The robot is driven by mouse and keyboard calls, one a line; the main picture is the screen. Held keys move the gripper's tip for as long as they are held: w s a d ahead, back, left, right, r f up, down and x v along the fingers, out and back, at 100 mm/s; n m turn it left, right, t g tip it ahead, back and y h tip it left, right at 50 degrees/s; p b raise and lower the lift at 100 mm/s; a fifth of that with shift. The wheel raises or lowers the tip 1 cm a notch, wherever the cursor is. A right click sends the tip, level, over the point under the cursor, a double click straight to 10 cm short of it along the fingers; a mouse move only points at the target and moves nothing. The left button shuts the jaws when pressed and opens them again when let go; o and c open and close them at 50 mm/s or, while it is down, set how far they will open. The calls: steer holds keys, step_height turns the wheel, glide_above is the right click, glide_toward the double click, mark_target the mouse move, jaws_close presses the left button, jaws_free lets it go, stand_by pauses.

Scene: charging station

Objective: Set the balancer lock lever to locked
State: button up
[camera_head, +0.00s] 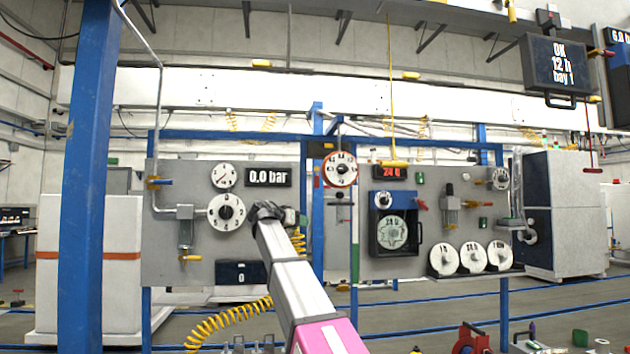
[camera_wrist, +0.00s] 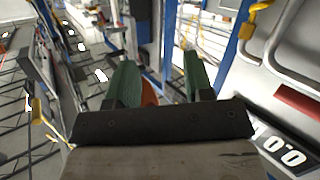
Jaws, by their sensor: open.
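I cannot tell for sure which part is the balancer lock lever; no lever in view is clearly marked as it. My gripper (camera_wrist: 159,70) shows in the wrist view with its two green fingers apart and nothing seen held between them. In the head view the end of my arm (camera_head: 268,211) is in front of the left grey panel (camera_head: 165,262), just right of a white numbered dial (camera_head: 227,212). The fingers are small and partly hidden there.
A yellow-handled valve (camera_head: 190,257) and a 0.0 bar display (camera_head: 268,177) are on the left panel. A yellow pull handle (camera_head: 395,164) hangs on a cord. A blue post (camera_head: 83,180) stands at left. Coiled yellow hose (camera_head: 225,318) hangs below.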

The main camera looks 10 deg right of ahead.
mark_target(317, 182)
step_height(317, 182, up, 17)
steer(key=s+a+m+h, duration=0.2)
steer(key=s+m+h, duration=0.1)
steer(key=shift+t, duration=0.3)
steer(key=x, duration=1)
steer(key=shift+w+d+f, duration=0.1)
steer(key=shift+w+d, duration=0.05)
steer(key=shift+w, duration=0.3)
jaws_close()
